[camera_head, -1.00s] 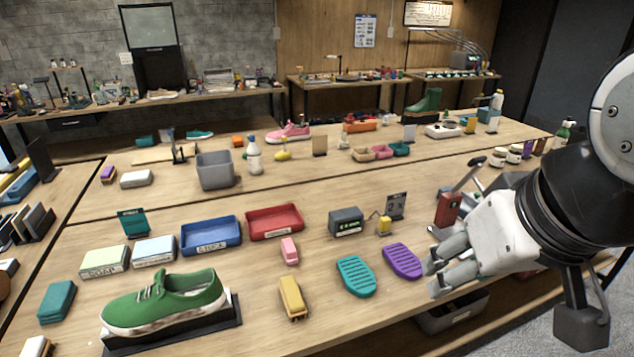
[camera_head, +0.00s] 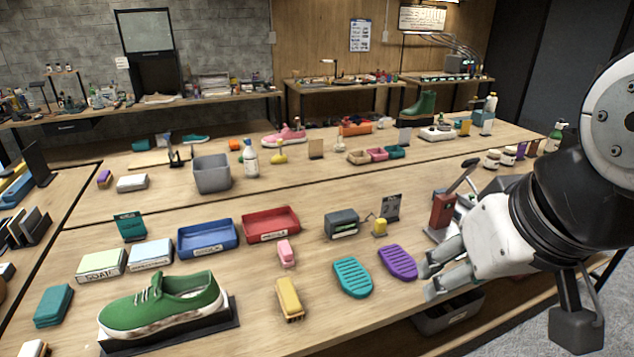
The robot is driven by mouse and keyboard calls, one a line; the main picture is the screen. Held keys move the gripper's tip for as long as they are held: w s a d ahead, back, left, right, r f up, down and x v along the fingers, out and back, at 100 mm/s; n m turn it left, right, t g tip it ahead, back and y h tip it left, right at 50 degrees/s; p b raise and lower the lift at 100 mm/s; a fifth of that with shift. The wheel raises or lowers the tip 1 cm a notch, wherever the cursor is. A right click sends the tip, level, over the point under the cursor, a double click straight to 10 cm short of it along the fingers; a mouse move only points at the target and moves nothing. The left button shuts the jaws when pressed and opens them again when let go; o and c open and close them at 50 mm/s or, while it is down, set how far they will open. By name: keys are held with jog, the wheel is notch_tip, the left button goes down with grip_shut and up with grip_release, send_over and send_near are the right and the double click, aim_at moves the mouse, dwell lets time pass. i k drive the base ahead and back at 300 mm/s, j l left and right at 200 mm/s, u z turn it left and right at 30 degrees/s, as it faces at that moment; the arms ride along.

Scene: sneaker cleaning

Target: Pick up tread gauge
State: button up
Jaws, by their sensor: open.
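No object here is clearly labelled as the tread gauge. A small yellow block (camera_head: 380,227) with a thin dark part at its side stands before a dark display card (camera_head: 390,206), and it may be the gauge, but I cannot tell for sure. My gripper (camera_head: 428,280) is at the right, open and empty, its two fingers pointing left near the table's front edge. It is just right of a purple ribbed pad (camera_head: 398,262) and clear of the yellow block. A red device with a raised lever (camera_head: 443,208) stands behind my gripper, partly hidden by it.
A teal ribbed pad (camera_head: 352,277), a yellow brush (camera_head: 289,299), a pink block (camera_head: 286,253) and a grey box (camera_head: 342,223) lie to the left. Farther left are a red tray (camera_head: 270,220), a blue tray (camera_head: 206,237) and a green sneaker (camera_head: 165,304) on a stand.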

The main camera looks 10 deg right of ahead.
aim_at(379, 231)
jog(key=i+j+z, duration=0.15)
jog(key=i+j, duration=0.7)
